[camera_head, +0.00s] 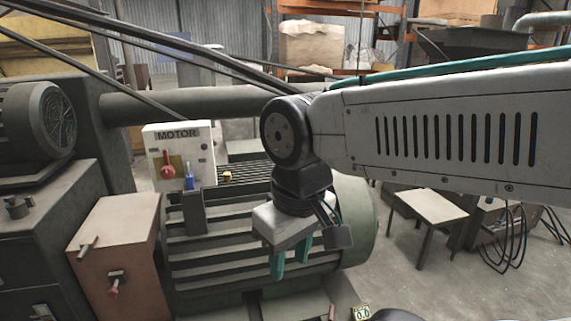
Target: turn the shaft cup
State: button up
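My gripper (290,268) hangs from my arm at the middle of the view, pointing down. Its two teal fingers are apart with a visible gap between them, and nothing shows in it. It is in front of a large green ribbed motor housing (235,222); I cannot tell whether the fingers touch it. I cannot pick out the shaft cup with certainty. A small yellowish piece (227,177) sits on top of the housing, left of my gripper. My arm and gripper hide part of the housing's right side.
A white box marked MOTOR (184,152) with a red lever stands behind the housing, with a blue piece at its front. A brown cabinet (120,250) with handles stands at left.

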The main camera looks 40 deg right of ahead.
aim_at(227, 176)
jog(key=z, duration=0.5)
jog(key=i, duration=1)
